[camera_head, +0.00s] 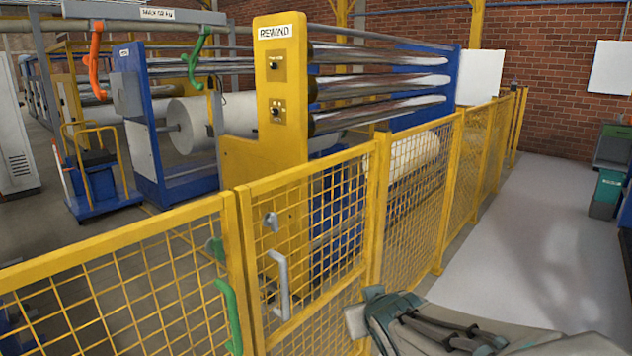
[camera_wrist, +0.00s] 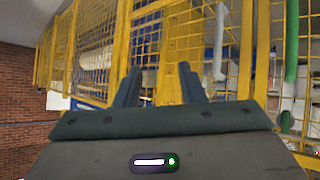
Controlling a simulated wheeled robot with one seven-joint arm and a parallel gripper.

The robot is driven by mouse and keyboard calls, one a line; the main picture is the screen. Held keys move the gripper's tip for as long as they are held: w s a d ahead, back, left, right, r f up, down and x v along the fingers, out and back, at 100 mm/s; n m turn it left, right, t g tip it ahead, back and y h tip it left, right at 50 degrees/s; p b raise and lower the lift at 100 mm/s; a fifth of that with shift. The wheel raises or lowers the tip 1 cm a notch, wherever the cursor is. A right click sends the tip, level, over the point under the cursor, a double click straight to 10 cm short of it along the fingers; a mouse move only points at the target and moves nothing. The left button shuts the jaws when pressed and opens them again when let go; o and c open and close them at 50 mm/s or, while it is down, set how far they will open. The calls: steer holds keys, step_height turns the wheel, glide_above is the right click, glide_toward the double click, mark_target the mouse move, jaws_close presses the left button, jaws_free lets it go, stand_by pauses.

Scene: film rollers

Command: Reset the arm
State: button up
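My gripper (camera_head: 374,293) shows at the bottom right of the head view, in front of the yellow mesh fence (camera_head: 408,200). In the wrist view my gripper (camera_wrist: 159,82) has its two dark fingers apart, with nothing between them. The fence and its gate (camera_head: 310,235) stand beyond the fingers. The gate's grey handle (camera_head: 280,285) is left of my gripper in the head view and apart from it. The handle (camera_wrist: 218,42) is right of the fingers in the wrist view.
A green handle (camera_head: 230,318) is on the fence panel left of the gate. The yellow rewind frame (camera_head: 270,100) with shiny rollers (camera_head: 380,83) stands behind the fence. Clear grey floor (camera_head: 535,235) lies to the right. Green bins (camera_head: 608,185) stand at the right edge.

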steer(key=s+d+f+m+g, duration=0.1)
steer(key=s+g, duration=0.3)
steer(key=s, duration=0.4)
steer(key=s+d+f+m+g+p, duration=0.1)
steer(key=s+d+g, duration=0.3)
steer(key=s, duration=0.4)
steer(key=shift+s+d+f+m+h, duration=0.25)
steer(key=shift+f+m+h, duration=0.15)
steer(key=shift+m, duration=0.3)
